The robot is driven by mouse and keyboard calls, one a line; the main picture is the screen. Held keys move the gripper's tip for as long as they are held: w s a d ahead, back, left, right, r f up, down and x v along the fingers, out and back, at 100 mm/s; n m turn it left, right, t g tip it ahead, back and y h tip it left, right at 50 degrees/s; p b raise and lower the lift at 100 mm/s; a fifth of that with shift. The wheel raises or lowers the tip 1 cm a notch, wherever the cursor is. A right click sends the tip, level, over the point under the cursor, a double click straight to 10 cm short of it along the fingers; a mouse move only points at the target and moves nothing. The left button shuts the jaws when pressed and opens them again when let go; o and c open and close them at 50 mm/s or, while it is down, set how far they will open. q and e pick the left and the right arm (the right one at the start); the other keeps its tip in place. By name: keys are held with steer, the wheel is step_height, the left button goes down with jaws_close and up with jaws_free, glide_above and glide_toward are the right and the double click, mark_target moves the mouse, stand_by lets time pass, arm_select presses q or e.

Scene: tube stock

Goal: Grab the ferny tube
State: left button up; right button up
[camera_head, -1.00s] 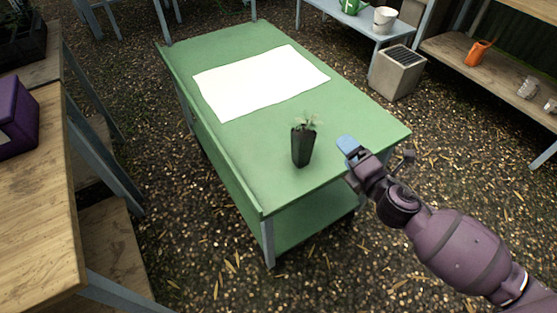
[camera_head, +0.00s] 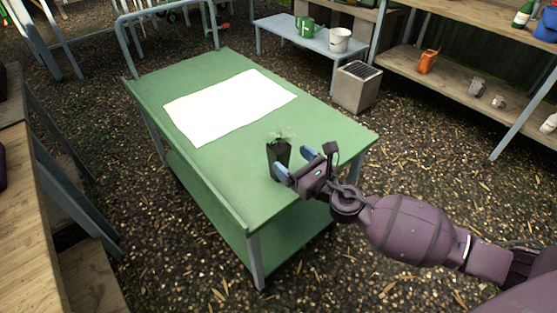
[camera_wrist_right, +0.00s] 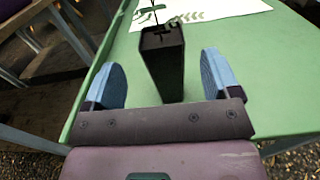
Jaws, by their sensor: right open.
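The ferny tube is a dark, square, tapered pot (camera_head: 279,154) with a small pale-green ferny plant on top. It stands upright near the front end of the green table (camera_head: 222,165). It also shows in the right wrist view (camera_wrist_right: 163,62), ahead and between the fingers' lines. My right gripper (camera_head: 293,163) is open at the near right side of the tube, its blue fingertips low beside it. In the right wrist view my right gripper (camera_wrist_right: 165,80) has its two blue fingers spread, with the tube's lower part reaching in between them. My left gripper is not in view.
A white sheet (camera_head: 228,105) lies flat on the table behind the tube. A wooden bench (camera_head: 28,230) stands at the left. A blue-grey bench with a green watering can (camera_head: 306,26) and white pot (camera_head: 340,40) is at the back. Gravel floor surrounds the table.

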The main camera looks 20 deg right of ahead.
mark_target(285, 153)
steer(key=shift+b+x, duration=0.35)
steer(key=shift+x, duration=2.65)
steer(key=shift+d+r, duration=0.1)
steer(key=shift+d, duration=0.05)
steer(key=shift+c, duration=0.3)
steer(key=c, duration=1)
